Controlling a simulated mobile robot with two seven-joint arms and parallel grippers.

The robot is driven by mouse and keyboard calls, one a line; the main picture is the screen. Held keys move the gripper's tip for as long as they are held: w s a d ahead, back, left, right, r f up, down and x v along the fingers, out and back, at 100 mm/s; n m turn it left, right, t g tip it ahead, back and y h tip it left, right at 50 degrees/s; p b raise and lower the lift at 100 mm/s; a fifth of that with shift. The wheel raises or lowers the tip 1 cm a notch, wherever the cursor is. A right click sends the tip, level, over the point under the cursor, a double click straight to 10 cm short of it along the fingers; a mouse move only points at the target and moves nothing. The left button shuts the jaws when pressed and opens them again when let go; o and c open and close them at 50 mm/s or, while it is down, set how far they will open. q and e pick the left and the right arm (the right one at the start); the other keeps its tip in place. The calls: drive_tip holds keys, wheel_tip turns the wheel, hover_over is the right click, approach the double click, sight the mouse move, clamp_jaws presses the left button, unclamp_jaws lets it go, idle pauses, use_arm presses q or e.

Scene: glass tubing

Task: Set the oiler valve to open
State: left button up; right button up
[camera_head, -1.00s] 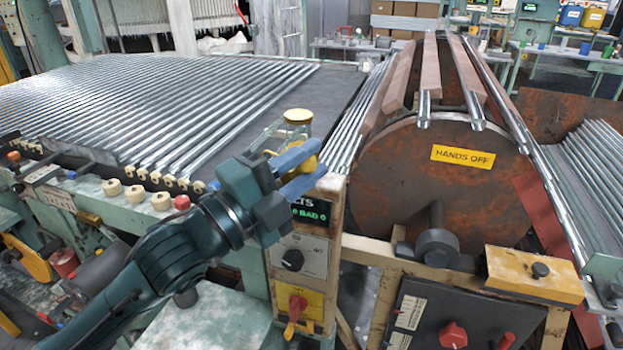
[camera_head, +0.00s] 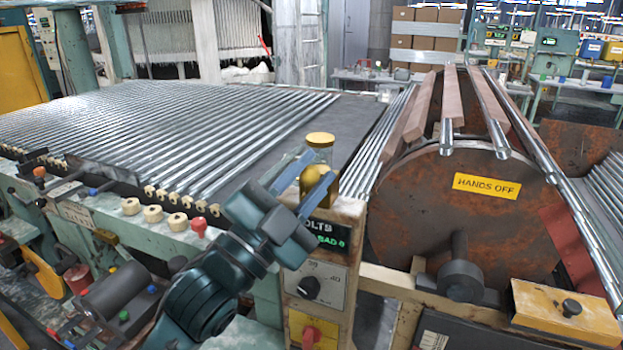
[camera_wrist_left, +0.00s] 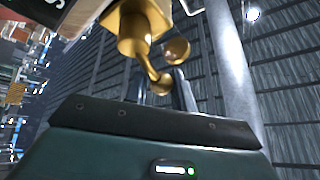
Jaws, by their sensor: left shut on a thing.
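In the left wrist view, the brass valve body (camera_wrist_left: 136,38) carries a bent lever (camera_wrist_left: 160,82) and a round brass knob (camera_wrist_left: 177,50). My left gripper's two dark fingers (camera_wrist_left: 165,93) are shut on the lever, near its bend. The fingers and their shadow partly hide the lever's end. My right gripper is not in view.
The panel post (camera_head: 322,262) below the oiler carries a display, a black dial (camera_head: 309,288) and a red handle (camera_head: 311,336). A rusty drum (camera_head: 460,215) marked HANDS OFF stands close to its right. Rows of glass tubes (camera_head: 170,130) lie behind on the left.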

use_arm(q)
drive_tip(key=shift+w+a+r, duration=0.1)
drive_tip(key=shift+r, duration=0.05)
drive_tip(key=o, duration=0.7)
drive_tip(key=shift+c, duration=0.2)
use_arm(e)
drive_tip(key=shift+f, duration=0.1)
